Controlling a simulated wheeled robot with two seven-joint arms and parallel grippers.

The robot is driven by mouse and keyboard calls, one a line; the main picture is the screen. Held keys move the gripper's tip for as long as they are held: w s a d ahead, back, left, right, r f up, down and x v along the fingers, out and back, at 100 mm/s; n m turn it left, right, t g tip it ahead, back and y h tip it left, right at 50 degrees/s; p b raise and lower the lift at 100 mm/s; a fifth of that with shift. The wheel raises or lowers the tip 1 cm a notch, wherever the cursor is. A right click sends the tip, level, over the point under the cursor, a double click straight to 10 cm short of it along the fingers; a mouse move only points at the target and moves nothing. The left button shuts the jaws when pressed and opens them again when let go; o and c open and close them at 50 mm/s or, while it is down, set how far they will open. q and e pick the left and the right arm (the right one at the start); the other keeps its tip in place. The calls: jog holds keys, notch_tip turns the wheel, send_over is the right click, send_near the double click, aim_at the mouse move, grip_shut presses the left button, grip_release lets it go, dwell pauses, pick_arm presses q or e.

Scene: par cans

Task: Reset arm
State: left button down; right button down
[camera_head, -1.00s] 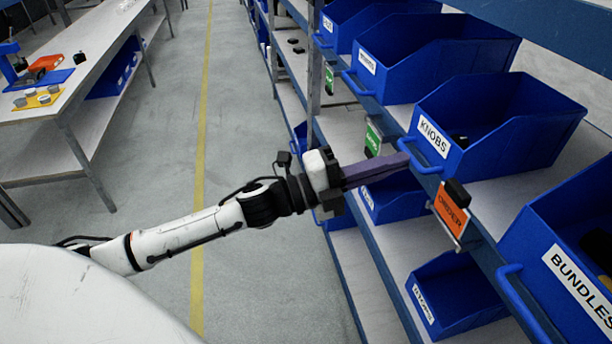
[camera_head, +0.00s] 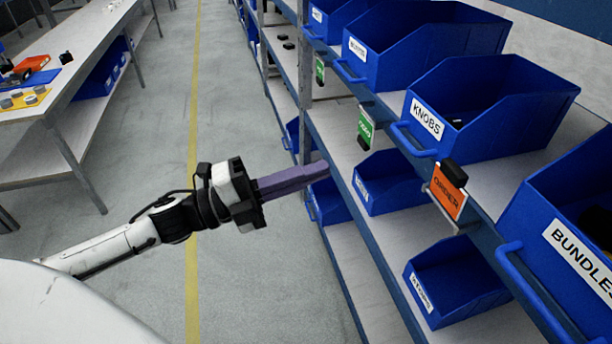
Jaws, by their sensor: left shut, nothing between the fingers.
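My left gripper (camera_head: 322,169) comes in from the left on a white and black arm. Its long purple-grey fingers are shut together with nothing between them. They point right, toward the shelf rack, and in the picture their tips overlap the rack's front edge near the lower bins. I cannot tell how far the tips are from the rack. My right gripper is not in view.
A blue KNOBS bin (camera_head: 484,112) and a BUNDLES bin (camera_head: 568,262) stand on the rack at right, with an orange tag (camera_head: 447,193) between them. A workbench (camera_head: 62,75) stands at upper left. The grey floor aisle (camera_head: 235,110) is clear.

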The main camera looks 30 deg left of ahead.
pick_arm(q)
jog(key=shift+s+a, duration=0.25)
notch_tip(320, 180, down, 18)
jog(key=s+a+n+y, duration=0.2)
jog(key=n+y, duration=0.7)
jog(key=n, duration=0.6)
jog(key=s+d+f+n+g+y, duration=0.1)
jog(key=s+d+f+n+g, duration=0.2)
jog(key=s+f, duration=0.4)
jog(key=s+d+f+n+g+y, duration=0.1)
jog(key=s+d+f+n+g, duration=0.2)
jog(key=f, duration=0.8)
jog(key=s+d+n, duration=0.2)
jog(key=s+n, duration=0.1)
jog(key=s, duration=0.1)
jog(key=shift+d+n, duration=0.2)
jog(key=shift+n, duration=0.1)
